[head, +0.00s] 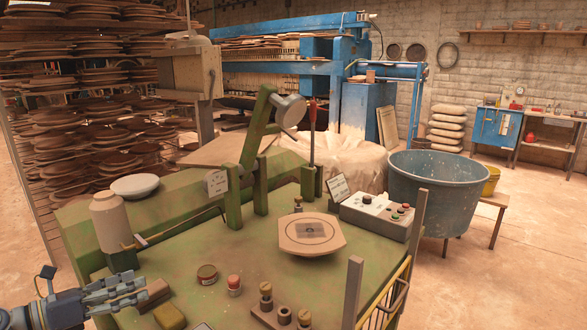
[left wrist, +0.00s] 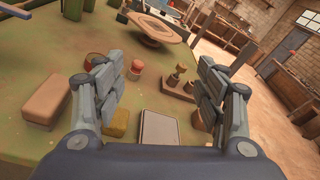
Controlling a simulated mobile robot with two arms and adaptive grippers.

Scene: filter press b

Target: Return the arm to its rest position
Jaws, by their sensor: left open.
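My left gripper (head: 122,293) is low at the left in the head view, over the near left edge of the green bench (head: 190,240). In the left wrist view the same gripper (left wrist: 160,95) has its two fingers wide apart with nothing between them. Below and around it are a tan block (left wrist: 47,98), a yellow block (left wrist: 115,124) and a pale square plate (left wrist: 159,127). They appear apart from the fingers, though parts of the blocks are hidden. My right gripper is not in either view.
A blue-grey tub (head: 436,195) stands beyond. Racks (head: 95,130) fill the left.

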